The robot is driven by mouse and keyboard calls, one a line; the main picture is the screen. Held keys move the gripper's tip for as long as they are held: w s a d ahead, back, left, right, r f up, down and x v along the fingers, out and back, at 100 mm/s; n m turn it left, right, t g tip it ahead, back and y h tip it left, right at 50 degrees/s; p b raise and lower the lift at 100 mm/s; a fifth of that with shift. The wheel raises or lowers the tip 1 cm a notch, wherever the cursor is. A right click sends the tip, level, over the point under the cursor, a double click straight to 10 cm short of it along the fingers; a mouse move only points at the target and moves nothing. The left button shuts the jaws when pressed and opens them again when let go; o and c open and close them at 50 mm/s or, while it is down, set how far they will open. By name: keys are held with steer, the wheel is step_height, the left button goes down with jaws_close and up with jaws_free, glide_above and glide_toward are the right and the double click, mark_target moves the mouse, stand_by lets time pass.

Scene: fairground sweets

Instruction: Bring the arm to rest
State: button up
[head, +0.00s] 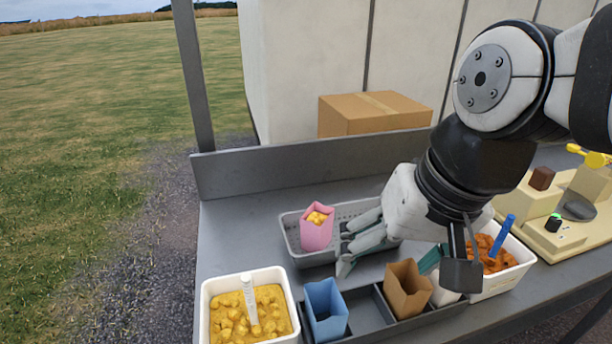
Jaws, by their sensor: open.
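My gripper (345,247) is open and empty in the head view. It hangs over the right part of a grey basket (291,232), with its fingers pointing left. A pink paper bag (316,234) with yellow sweets in its top stands upright in the left part of the basket, a little left of the fingertips. My arm comes in from the upper right and hides part of the basket and what lies behind it.
A blue bag (326,312) and a brown bag (407,290) stand in a dark rack (369,315). White tubs of yellow sweets (268,312) and orange sweets (496,258) flank it, each with a scoop. A cardboard box (370,115) stands behind; a beige scale-like machine (560,225) sits right.

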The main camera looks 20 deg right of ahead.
steer(key=s+n, duration=0.1)
steer(key=s+d+n+h, duration=0.1)
steer(key=s+n, duration=0.1)
steer(key=shift+d+f, duration=0.1)
steer(key=shift+d, duration=0.05)
step_height(320, 180, up, 2)
steer(key=shift+r+t+p, duration=0.15)
steer(key=shift+t+p, duration=0.25)
steer(key=shift+p, duration=0.45)
